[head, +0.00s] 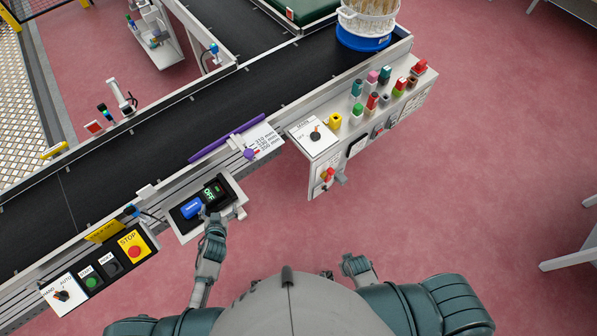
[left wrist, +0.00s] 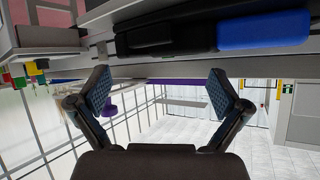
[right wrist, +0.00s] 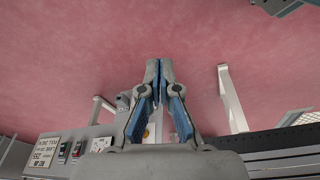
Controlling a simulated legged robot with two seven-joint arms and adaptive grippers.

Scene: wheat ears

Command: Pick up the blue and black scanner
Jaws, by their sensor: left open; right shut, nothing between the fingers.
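The blue and black scanner (head: 193,208) lies in a small grey tray (head: 236,187) fixed to the near side of the conveyor. Its blue part is on the left and a black part with a lit green display is on the right. In the left wrist view the scanner (left wrist: 262,31) spans the top of the picture, upside down. My left gripper (head: 208,213) is at the tray's near edge, close to the scanner. In its wrist view the left gripper (left wrist: 160,88) is open with nothing between its fingers. My right gripper (right wrist: 157,75) is shut and empty, away from the scanner.
The black conveyor belt (head: 130,147) runs behind the tray. A stop-button panel (head: 115,263) is left of the tray. A control box (head: 316,137) with several coloured buttons is to the right. A blue-based basket (head: 362,42) stands on the belt.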

